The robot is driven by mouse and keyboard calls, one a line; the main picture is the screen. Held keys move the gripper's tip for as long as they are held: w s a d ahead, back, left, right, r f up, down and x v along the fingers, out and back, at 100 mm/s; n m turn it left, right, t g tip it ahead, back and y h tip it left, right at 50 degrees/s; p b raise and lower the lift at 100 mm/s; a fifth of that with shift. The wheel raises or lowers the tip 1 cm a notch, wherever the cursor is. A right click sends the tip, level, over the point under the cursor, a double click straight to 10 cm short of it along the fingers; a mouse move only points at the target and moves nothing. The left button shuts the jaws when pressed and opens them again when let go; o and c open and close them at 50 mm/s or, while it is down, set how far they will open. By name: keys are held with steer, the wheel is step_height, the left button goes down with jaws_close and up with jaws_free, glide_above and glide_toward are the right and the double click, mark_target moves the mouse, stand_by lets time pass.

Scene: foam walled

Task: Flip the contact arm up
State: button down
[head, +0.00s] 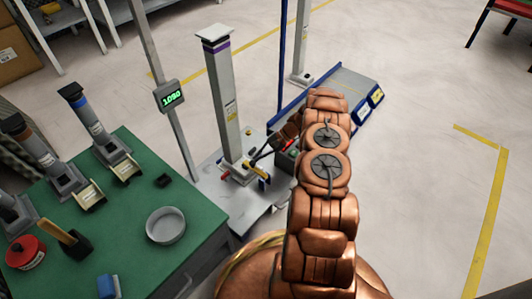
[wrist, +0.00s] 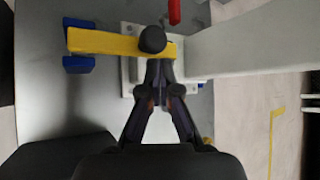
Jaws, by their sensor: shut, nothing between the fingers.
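The contact arm appears to be the yellow bar (wrist: 95,42) in the wrist view. It lies flat across the picture, with its left end between blue blocks (wrist: 78,64) and a round black knob (wrist: 153,39) over its right part. A small yellow part also shows at the foot of the grey post (head: 228,105) in the head view (head: 250,168). My gripper (wrist: 160,66) is shut and empty, its fingertips close below the knob. I cannot tell whether they touch it. In the head view my gripper (head: 256,160) is small and partly hidden by my arm.
A red handle (wrist: 174,12) stands above the bar in the wrist view. A thin pole with a display reading 1090 (head: 169,96) stands left of the post. A green table (head: 120,235) with a round dish (head: 166,225) and several tools is at left. Open floor lies at right.

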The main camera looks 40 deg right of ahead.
steer(key=shift+x, duration=0.85)
